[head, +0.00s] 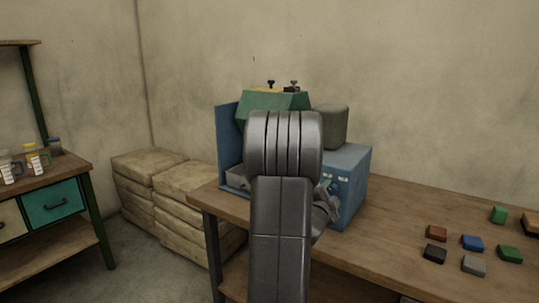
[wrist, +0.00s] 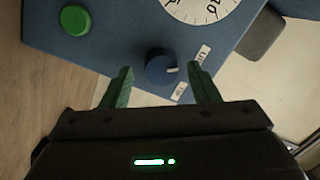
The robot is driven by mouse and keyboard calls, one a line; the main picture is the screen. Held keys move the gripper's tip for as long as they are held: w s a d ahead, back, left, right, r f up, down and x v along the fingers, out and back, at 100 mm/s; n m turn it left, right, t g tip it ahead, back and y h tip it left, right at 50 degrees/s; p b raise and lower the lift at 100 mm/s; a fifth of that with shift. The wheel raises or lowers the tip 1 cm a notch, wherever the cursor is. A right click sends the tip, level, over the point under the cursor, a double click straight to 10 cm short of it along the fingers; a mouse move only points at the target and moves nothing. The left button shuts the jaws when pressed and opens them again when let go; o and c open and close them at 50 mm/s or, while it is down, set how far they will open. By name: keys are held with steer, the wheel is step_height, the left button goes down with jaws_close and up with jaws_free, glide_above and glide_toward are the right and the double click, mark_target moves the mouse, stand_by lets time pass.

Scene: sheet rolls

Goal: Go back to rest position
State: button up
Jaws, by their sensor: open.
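My gripper (wrist: 161,70) is open in the wrist view, its two green fingers spread. A dark blue knob (wrist: 160,66) with a pale mark is between the fingertips, with a gap on each side; I cannot tell the depth between them. The knob is on the front of a blue machine (wrist: 100,35). In the head view my grey arm stands in the middle and hides much of the machine (head: 352,160). Only a bit of my gripper shows right of the arm, close to the machine's front.
The machine's panel has a green button (wrist: 75,19) and a white dial (wrist: 200,8). The machine stands on a wooden table (head: 400,210) with several small coloured blocks (head: 472,243) at right. Stacked sacks (head: 185,190) and a shelf with drawers (head: 52,204) are at left.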

steer(key=v, duration=0.4)
steer(key=shift+s+a+r, duration=0.1)
steer(key=shift+s, duration=0.1)
